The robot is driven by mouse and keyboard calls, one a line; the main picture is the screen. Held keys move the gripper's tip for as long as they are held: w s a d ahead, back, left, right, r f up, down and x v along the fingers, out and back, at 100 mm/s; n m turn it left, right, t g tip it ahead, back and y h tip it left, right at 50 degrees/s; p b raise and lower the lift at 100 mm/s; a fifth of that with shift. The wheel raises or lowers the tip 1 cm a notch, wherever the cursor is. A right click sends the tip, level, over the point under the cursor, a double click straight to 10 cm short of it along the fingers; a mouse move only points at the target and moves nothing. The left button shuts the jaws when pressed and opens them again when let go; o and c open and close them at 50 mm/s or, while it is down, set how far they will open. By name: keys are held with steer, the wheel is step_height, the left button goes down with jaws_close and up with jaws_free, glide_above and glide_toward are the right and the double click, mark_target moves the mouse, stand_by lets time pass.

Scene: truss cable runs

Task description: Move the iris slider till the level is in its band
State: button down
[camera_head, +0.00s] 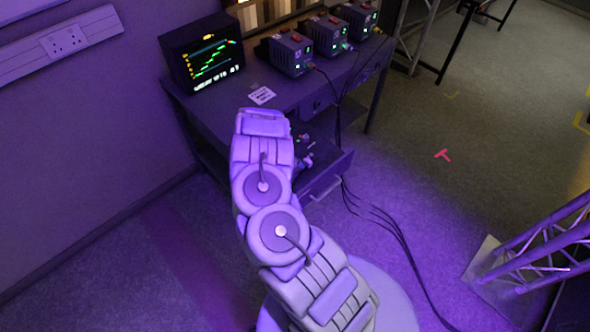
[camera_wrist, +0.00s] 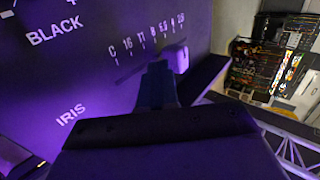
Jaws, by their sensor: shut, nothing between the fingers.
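In the wrist view a dark purple panel (camera_wrist: 70,85) carries the words BLACK and IRIS and a row of stop marks from C to 2.8. A pale cap (camera_wrist: 181,57), apparently the iris slider, sits near the 2.8 end of that row. My gripper (camera_wrist: 158,68) is shut and empty, its dark tip just left of the cap. I cannot tell whether they touch. In the head view the monitor (camera_head: 205,62) shows a green stepped trace rising to the right, with small orange and yellow marks. Its band is too small to read. My arm covers the slider there.
The dark desk (camera_head: 230,95) holds several boxes with red switches, including this box (camera_head: 291,53), and a paper label (camera_head: 262,95). Black cables (camera_head: 385,220) run down to the floor. A metal truss (camera_head: 540,245) stands at the right. Carpet between desk and truss is mostly clear.

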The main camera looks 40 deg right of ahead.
mark_target(306, 163)
steer(key=shift+d+f, duration=0.2)
steer(key=shift+d, duration=0.9)
steer(key=shift+w+d+b, duration=0.1)
steer(key=shift+d+b, duration=0.3)
steer(key=shift+d, duration=0.2)
steer(key=shift+a+r, duration=0.15)
steer(key=shift+a, duration=0.2)
